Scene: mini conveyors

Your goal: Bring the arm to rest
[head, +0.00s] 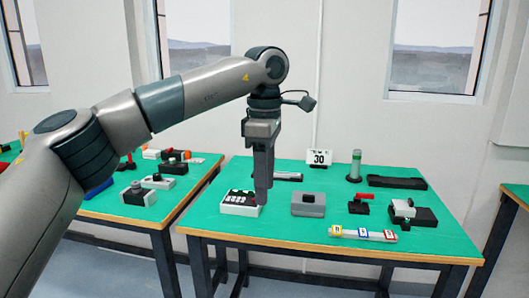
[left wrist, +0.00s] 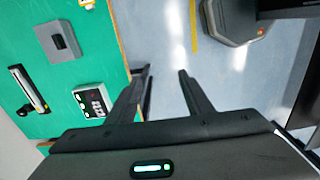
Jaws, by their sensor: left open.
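My left arm comes in from the left in the head view, and its gripper (head: 263,200) points down over the front left part of the green table (head: 278,221). In the left wrist view the two fingers of this gripper (left wrist: 165,72) stand apart with nothing between them. Behind the gap I see the floor and the table's edge. A white box with a black patterned top (head: 238,203) is close beside the fingers in the head view; it also shows in the left wrist view (left wrist: 91,101). My right gripper is in neither view.
The table holds a grey box (head: 308,204), a red-handled part (head: 359,205), a white-and-black device (head: 412,214), a labelled rod (head: 362,234), a black tray (head: 397,182), a grey-green cylinder (head: 355,166) and a "30" sign (head: 319,158). A second table (head: 130,208) stands at left.

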